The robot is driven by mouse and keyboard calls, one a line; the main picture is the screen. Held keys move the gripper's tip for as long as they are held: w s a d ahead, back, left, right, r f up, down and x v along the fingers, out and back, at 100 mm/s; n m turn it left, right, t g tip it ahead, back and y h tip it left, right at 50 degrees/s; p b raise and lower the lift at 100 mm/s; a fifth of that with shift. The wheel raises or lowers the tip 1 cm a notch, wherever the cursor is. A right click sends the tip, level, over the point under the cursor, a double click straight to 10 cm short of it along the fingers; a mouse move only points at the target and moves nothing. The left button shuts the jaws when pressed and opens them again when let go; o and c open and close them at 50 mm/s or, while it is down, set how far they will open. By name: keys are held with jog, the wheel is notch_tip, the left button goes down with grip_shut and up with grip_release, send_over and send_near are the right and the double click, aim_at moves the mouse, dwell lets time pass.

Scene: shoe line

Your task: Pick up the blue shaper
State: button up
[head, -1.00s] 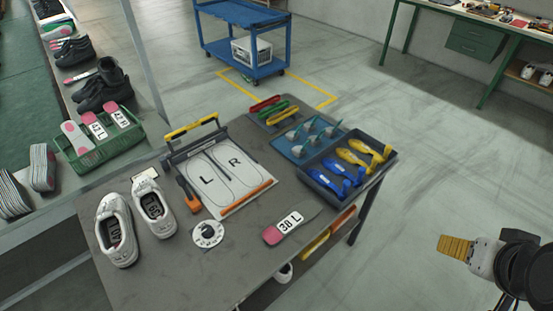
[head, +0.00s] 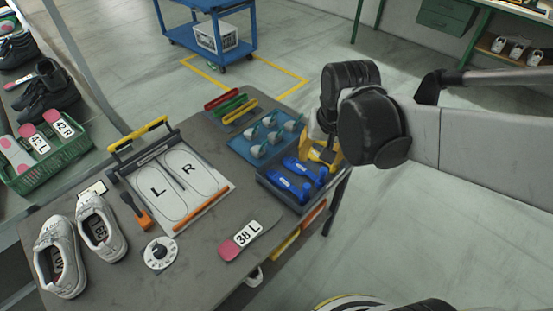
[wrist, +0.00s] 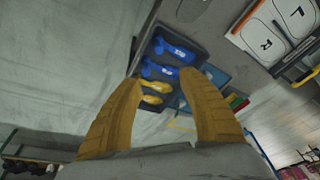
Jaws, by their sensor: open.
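Two blue shapers lie side by side in a dark tray (head: 268,184) at the table's right edge, one nearer (head: 290,188) and one farther (head: 308,172). In the wrist view, one blue shaper (wrist: 174,49) lies near the tray's wall and the other (wrist: 159,69) lies beside yellow shapers (wrist: 155,87). My gripper (head: 320,153), with yellow fingers, hangs over the far part of the tray and hides most of the yellow shapers in the head view. In the wrist view my gripper (wrist: 168,78) is open and empty, its fingers apart, with the tray beyond.
A teal tray (head: 245,150) with several grey-and-teal pieces adjoins the dark tray. A sizing board (head: 180,190) marked L and R, an insole (head: 240,238) marked 38 L, a dial (head: 159,253) and white shoes (head: 100,230) occupy the table. Open floor lies right of it.

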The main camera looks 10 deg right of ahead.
aim_at(307, 186)
jog(key=w+f+m+g, duration=0.1)
jog(key=f, duration=0.4)
jog(key=w+f+g+b, duration=0.1)
jog(key=w+f, duration=0.1)
jog(key=f, duration=0.3)
jog(key=w+f+m+g+b, duration=0.1)
jog(key=w+f, duration=0.1)
jog(key=f, duration=0.4)
jog(key=shift+a+m, duration=0.1)
jog(key=shift+m, duration=0.2)
notch_tip(307, 186, down, 6)
jog(key=b, duration=0.3)
jog(key=shift+r, duration=0.15)
grip_shut()
